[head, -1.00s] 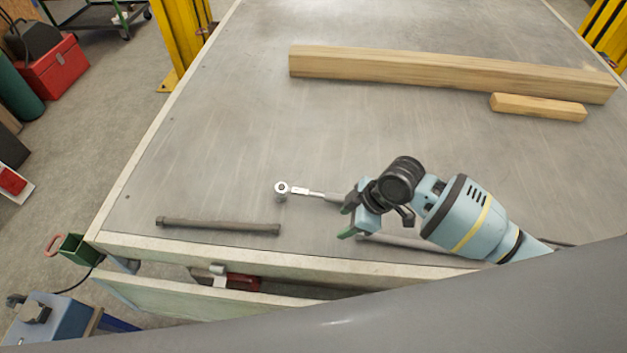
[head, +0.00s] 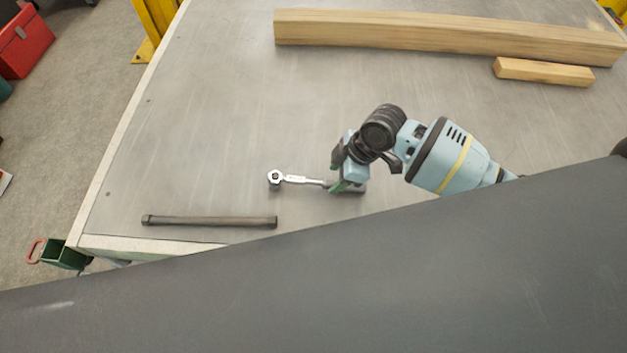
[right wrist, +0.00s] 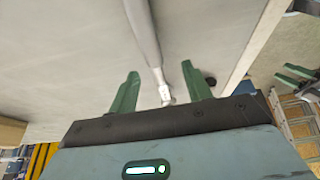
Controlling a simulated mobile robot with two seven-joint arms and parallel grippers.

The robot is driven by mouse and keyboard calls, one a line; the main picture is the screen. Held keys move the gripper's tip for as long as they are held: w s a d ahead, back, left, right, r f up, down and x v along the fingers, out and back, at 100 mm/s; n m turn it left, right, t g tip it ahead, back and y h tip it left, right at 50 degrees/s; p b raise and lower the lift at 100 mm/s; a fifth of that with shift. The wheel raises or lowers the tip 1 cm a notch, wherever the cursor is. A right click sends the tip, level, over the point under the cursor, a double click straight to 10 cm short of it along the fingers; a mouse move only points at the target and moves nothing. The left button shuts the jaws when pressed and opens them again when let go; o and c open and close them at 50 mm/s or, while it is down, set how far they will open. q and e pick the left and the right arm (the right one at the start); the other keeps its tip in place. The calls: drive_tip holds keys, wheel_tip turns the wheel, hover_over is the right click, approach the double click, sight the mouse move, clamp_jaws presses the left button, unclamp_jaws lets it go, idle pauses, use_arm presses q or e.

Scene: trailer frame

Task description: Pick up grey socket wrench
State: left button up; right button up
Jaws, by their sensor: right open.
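The grey socket wrench (head: 303,180) lies flat on the grey tabletop, its round ratchet head at the left and its handle running right. My right gripper (head: 347,187) is low over the handle side, and hides the handle's far end in the head view. In the right wrist view the open green fingers of my right gripper (right wrist: 160,69) stand on either side of the wrench (right wrist: 152,55), with a gap to each side. Whether the fingers touch the table is unclear. My left gripper is not in view.
A dark metal bar (head: 210,221) lies near the table's front left edge. A long wooden beam (head: 440,35) and a short wooden block (head: 543,72) lie at the back. The tabletop (head: 220,110) left of my right arm is mostly clear.

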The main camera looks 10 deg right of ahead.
sight(327, 181)
drive_tip(key=shift+w+x, duration=0.2)
drive_tip(key=shift+x, duration=1.05)
drive_tip(key=shift+w+x, duration=0.2)
drive_tip(key=shift+x, duration=1.1)
drive_tip(key=shift+r, duration=0.1)
clamp_jaws()
